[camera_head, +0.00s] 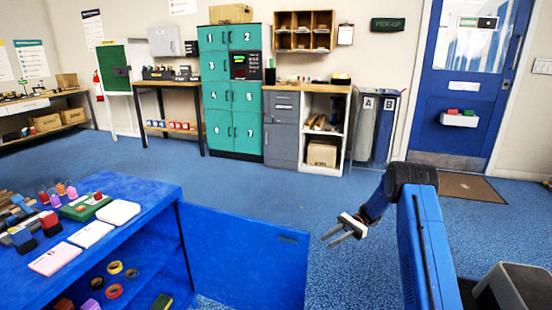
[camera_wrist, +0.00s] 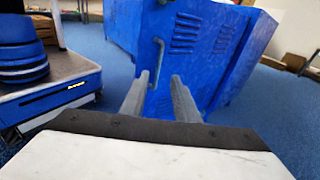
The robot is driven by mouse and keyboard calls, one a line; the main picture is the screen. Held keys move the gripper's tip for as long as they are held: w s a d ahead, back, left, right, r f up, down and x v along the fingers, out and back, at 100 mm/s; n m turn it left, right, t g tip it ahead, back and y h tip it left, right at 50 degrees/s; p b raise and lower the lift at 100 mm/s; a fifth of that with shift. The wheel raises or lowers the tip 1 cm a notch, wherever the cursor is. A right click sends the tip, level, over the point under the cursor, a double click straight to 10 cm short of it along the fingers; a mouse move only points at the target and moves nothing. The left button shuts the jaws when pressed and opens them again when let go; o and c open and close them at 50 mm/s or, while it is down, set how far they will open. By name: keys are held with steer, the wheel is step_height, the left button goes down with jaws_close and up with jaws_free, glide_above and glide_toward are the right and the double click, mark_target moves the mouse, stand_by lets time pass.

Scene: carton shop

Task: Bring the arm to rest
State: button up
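My gripper (camera_head: 328,238) hangs in the air at the end of my bent arm (camera_head: 375,205), to the right of the open blue cabinet door (camera_head: 245,257). In the wrist view my gripper (camera_wrist: 160,76) shows two grey fingers, apart, with nothing between them. Behind the fingers is a blue panel (camera_wrist: 195,55) with vent slots and a bar handle (camera_wrist: 158,62). I cannot tell whether the fingertips touch that panel; in the head view they look apart from the door.
The blue cabinet (camera_head: 150,205) at the left carries blocks, padlocks and cards on top, with tape rolls inside. Teal lockers (camera_head: 230,90), a grey drawer cabinet (camera_head: 281,125) and a blue door (camera_head: 465,80) line the back. The blue floor (camera_head: 300,195) between is clear.

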steer(key=s+a+r+n+t+h, duration=0.3)
steer(key=s+r+n+t+h, duration=0.35)
steer(key=s+r, duration=1.55)
steer(key=s+d+r+n+t+h, duration=0.1)
steer(key=s+d+n+t+h, duration=0.1)
steer(key=s, duration=1)
steer(key=s+d+r+n+t+h, duration=0.1)
steer(key=s+d+n+t+h, duration=0.2)
steer(key=s, duration=1)
steer(key=shift+s+d+t+h, duration=0.25)
steer(key=shift+d+t+h, duration=0.55)
steer(key=shift+t+h, duration=0.5)
steer(key=shift+d, duration=0.15)
